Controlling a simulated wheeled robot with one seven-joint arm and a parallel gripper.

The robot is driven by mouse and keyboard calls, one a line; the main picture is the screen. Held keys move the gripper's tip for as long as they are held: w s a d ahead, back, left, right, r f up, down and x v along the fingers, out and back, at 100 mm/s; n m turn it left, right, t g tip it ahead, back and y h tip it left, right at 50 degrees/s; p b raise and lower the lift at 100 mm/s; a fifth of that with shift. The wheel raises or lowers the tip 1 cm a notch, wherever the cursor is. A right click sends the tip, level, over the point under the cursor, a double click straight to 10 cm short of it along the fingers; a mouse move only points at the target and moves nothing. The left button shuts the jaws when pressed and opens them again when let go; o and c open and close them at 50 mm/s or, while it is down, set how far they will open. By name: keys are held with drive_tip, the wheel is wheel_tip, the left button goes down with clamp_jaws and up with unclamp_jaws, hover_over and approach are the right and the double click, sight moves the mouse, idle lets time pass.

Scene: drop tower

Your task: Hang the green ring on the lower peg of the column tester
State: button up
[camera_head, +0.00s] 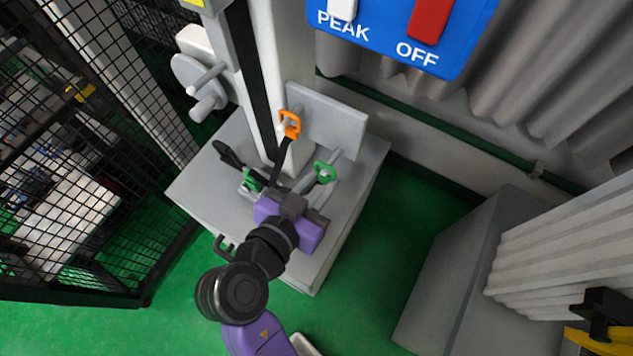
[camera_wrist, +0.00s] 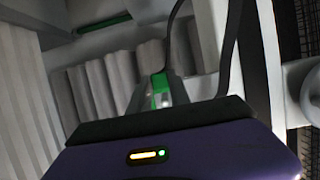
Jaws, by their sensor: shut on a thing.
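The green ring (camera_head: 325,172) is at the right of my gripper (camera_head: 313,192) in the head view, close to a light grey rod on the column tester (camera_head: 325,120). I cannot tell whether the rod passes through the ring. My gripper is low over the tester's base, its jaws shut on the ring; the contact is mostly hidden. In the wrist view a green part (camera_wrist: 160,86) shows just beyond the dark edge of my gripper, touching grey parts. An orange ring (camera_head: 290,124) with a black strap hangs higher on the tester.
Another green part (camera_head: 250,180) and a black handle (camera_head: 229,154) are left of my gripper. A mesh cage (camera_head: 90,170) stands left, a grey cabinet (camera_head: 465,270) right. A blue PEAK/OFF panel (camera_head: 385,35) is above. Green floor between base and cabinet is clear.

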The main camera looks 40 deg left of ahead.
drive_tip(key=shift+b+x, duration=0.55)
drive_tip(key=shift+x, duration=0.4)
drive_tip(key=shift+w, duration=0.1)
idle(0.6)
drive_tip(key=o, duration=0.7)
drive_tip(key=shift+b+v, duration=0.65)
drive_tip(key=shift+v, duration=3.25)
